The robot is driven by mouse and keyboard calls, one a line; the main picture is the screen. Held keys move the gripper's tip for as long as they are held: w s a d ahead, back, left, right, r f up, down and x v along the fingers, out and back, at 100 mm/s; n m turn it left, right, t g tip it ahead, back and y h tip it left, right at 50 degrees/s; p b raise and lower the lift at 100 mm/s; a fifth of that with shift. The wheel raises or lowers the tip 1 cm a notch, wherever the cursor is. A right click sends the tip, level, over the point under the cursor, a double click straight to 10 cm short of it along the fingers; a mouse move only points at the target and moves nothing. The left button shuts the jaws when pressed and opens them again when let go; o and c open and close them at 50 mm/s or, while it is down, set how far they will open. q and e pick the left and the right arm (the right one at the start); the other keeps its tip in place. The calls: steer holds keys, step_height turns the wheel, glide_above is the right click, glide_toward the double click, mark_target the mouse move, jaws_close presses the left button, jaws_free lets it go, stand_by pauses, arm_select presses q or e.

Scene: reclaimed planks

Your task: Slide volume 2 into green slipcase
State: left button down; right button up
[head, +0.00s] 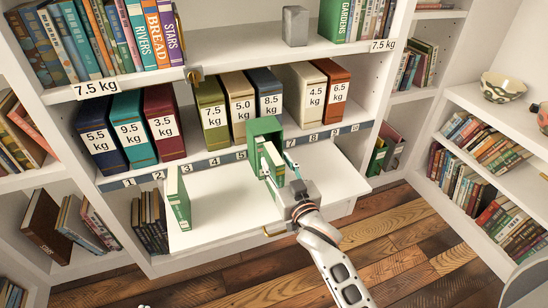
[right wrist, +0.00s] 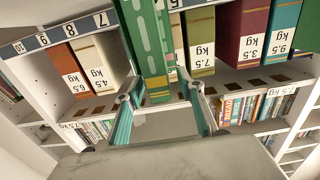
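The green slipcase (head: 264,125) stands on the white pull-out shelf, its open side toward me. A green book (head: 275,161) with pale pages sits partly inside it, its near end sticking out; I cannot read its volume number. Another green volume (head: 178,198) stands upright on the left of the shelf. My right gripper (head: 281,172) is at the near end of the book in the slipcase. In the right wrist view its fingers (right wrist: 158,95) are spread on either side of the green book (right wrist: 148,40), with gaps showing.
The pull-out shelf (head: 225,205) is clear between the standing volume and the slipcase. Behind it, weight-labelled binders (head: 164,122) stand above a numbered strip (head: 200,164). A grey block (head: 295,26) is on the upper shelf. Side bookcases flank the unit.

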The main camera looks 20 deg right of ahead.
steer(key=s, duration=0.8)
steer(key=shift+s, duration=0.25)
steer(key=shift+d, duration=0.1)
